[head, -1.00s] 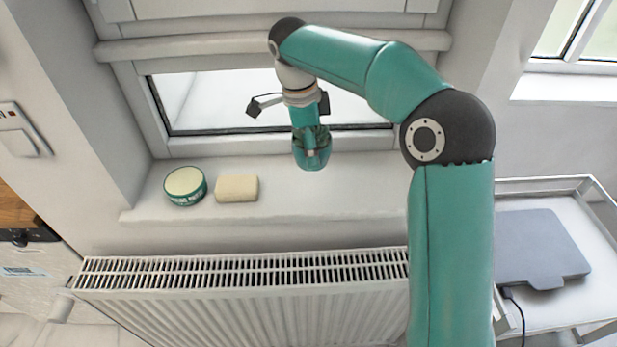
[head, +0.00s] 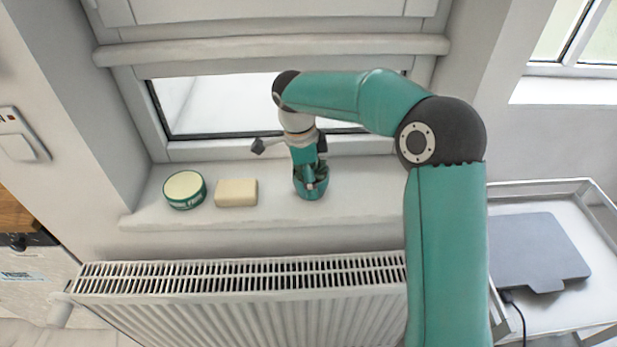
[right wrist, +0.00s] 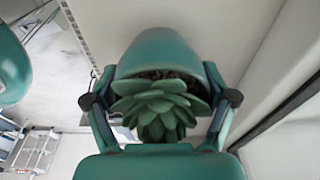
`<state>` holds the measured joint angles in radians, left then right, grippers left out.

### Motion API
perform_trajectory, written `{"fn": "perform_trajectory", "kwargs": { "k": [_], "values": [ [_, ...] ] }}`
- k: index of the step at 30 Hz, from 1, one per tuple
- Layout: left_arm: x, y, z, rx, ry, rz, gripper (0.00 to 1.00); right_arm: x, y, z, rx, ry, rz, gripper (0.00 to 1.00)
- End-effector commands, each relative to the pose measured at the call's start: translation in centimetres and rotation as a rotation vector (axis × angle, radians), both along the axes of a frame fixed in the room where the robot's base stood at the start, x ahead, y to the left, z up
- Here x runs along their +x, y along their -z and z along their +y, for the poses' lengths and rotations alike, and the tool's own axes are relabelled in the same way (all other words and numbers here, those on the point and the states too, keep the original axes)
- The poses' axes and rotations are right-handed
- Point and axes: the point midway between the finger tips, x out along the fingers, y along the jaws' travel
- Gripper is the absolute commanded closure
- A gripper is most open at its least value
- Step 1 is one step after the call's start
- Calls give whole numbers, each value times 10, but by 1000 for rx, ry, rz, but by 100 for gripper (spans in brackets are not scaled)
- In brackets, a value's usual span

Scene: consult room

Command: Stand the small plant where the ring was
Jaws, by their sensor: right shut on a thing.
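The small plant is a green succulent in a teal pot. In the head view the plant (head: 311,191) is at the windowsill (head: 370,200), to the right of the sponge-like block. In the right wrist view the plant (right wrist: 155,100) sits upside down in the picture between the fingers. My right gripper (head: 309,176) is shut on the pot, with a finger on each side of it. The pot is at or just above the sill; I cannot tell if it touches. No ring shows. My left gripper is not in view.
A cream block (head: 236,193) and a round green-and-white tin (head: 185,189) stand on the sill to the left. A white radiator (head: 240,300) is below. A trolley with a grey flat device (head: 540,250) is at right. The sill right of the plant is clear.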

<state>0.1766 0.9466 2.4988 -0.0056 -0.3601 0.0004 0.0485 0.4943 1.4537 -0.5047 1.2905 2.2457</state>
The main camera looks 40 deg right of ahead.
Motion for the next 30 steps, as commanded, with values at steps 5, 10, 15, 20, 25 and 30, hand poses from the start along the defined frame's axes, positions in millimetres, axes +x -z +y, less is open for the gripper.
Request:
{"fn": "perform_trajectory", "kwargs": {
  "k": [5,10,15,20,25,30],
  "values": [
    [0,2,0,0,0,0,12,0,2,0,0,1,0,0],
    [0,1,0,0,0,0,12,0,2,0,0,1,1,0],
    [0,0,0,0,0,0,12,0,0,-1,0,1,1,0],
    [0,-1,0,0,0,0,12,1,-10,0,0,2,-2,0],
    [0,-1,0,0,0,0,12,3,-38,5,1,2,-4,0],
    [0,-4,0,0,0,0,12,6,-74,9,0,2,-4,0]
  ]
}}
